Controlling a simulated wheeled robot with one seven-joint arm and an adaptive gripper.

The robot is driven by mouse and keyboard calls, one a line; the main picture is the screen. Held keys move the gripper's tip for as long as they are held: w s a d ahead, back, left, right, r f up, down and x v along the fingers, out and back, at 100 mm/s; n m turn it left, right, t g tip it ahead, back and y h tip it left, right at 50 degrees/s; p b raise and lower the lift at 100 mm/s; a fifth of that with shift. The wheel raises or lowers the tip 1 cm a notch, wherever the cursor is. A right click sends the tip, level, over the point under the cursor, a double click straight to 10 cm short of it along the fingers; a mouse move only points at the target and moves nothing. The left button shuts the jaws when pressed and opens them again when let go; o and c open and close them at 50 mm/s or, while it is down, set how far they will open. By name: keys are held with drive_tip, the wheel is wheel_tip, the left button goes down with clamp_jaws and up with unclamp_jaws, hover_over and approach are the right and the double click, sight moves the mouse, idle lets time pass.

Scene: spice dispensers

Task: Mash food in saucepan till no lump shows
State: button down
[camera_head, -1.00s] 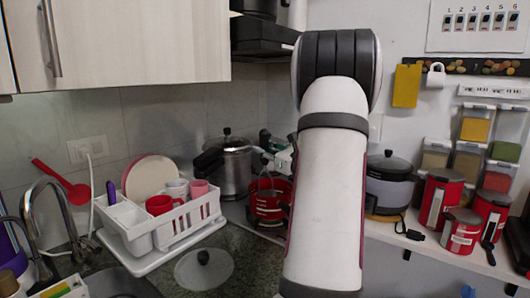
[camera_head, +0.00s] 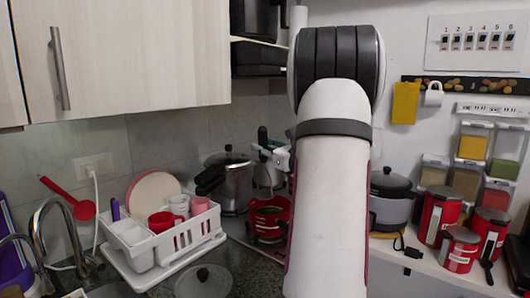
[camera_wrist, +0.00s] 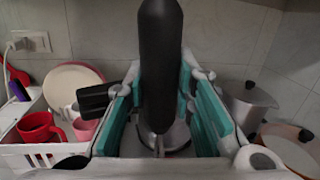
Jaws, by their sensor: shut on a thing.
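The red saucepan (camera_head: 268,220) stands at the back corner of the counter, partly hidden by my arm. The food inside cannot be made out. My gripper (camera_head: 272,160) is above the saucepan, mostly beside and behind my arm. In the wrist view my gripper's teal fingers (camera_wrist: 165,110) are shut on a thick black handle (camera_wrist: 160,65), seemingly the masher's, held roughly upright. A grey metal part shows below the handle, but its lower end and any contact with the food cannot be told.
A pressure cooker (camera_head: 230,180) stands just left of the saucepan, its black handle sticking out. A white dish rack (camera_head: 165,245) and a glass lid (camera_head: 203,282) are at left and front. A rice cooker (camera_head: 391,205) and red canisters (camera_head: 438,215) stand at right.

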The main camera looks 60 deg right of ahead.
sight(266, 129)
drive_tip(key=shift+r, duration=0.45)
drive_tip(key=shift+r+p, duration=1.35)
drive_tip(key=shift+r, duration=1.15)
